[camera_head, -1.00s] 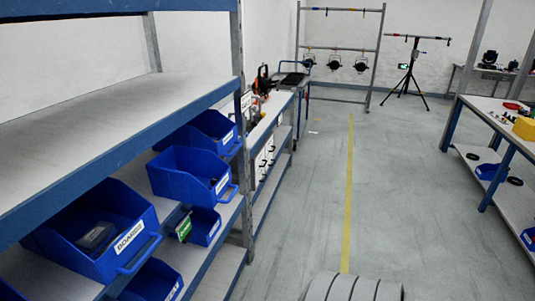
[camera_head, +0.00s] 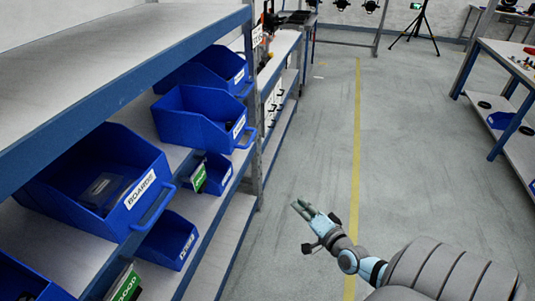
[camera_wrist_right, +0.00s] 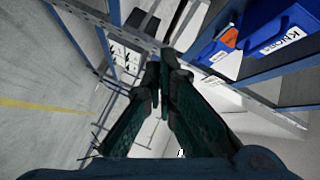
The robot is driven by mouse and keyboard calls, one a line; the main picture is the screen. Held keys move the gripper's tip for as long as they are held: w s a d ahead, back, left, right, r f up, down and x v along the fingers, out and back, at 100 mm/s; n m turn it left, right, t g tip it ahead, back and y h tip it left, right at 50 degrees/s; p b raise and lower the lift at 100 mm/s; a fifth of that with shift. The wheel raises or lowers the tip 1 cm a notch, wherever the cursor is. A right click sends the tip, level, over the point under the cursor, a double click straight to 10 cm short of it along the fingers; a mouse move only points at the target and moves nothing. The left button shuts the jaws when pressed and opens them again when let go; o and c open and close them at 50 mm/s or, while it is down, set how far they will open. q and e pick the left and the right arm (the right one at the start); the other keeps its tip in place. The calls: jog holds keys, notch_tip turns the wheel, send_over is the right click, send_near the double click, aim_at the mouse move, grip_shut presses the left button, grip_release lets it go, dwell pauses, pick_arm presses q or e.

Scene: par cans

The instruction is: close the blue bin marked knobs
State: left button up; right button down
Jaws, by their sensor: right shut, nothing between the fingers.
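In the right wrist view a blue bin (camera_wrist_right: 275,25) with a white label reading KNOB and a cut-off end shows at the top right, close to a shelf beam. In the head view I cannot read which bin is the knobs one; a large blue bin (camera_head: 188,125) with a small label and front handle sticks out over the middle shelf's edge. My right gripper (camera_head: 302,208) is over the aisle floor, to the right of the shelves and apart from every bin. In the right wrist view its dark fingers (camera_wrist_right: 163,75) are together and empty. My left gripper is out of view.
The BOARDS bin (camera_head: 100,190) stands nearer on the same shelf, and another blue bin (camera_head: 205,70) farther back. Small bins (camera_head: 168,240) sit lower. A shelf post (camera_head: 252,110) rises beside the bins. The aisle floor (camera_head: 310,130) is clear; a table (camera_head: 505,62) stands at right.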

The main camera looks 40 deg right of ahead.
jog(key=w+a+r+m+t+b, duration=0.1)
jog(key=w+r+m+t, duration=0.15)
jog(key=r, duration=0.35)
jog(key=w+r+m+t, duration=0.1)
jog(key=r+m, duration=0.3)
jog(key=r, duration=0.2)
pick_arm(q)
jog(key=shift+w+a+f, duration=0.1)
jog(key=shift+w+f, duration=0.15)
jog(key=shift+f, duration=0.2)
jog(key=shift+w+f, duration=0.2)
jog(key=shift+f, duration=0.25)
pick_arm(e)
jog(key=a+x, duration=0.1)
jog(key=x, duration=1.1)
jog(key=shift+w+a+r+h, duration=0.15)
jog(key=shift+w+a+h, duration=0.15)
jog(key=shift+a, duration=0.45)
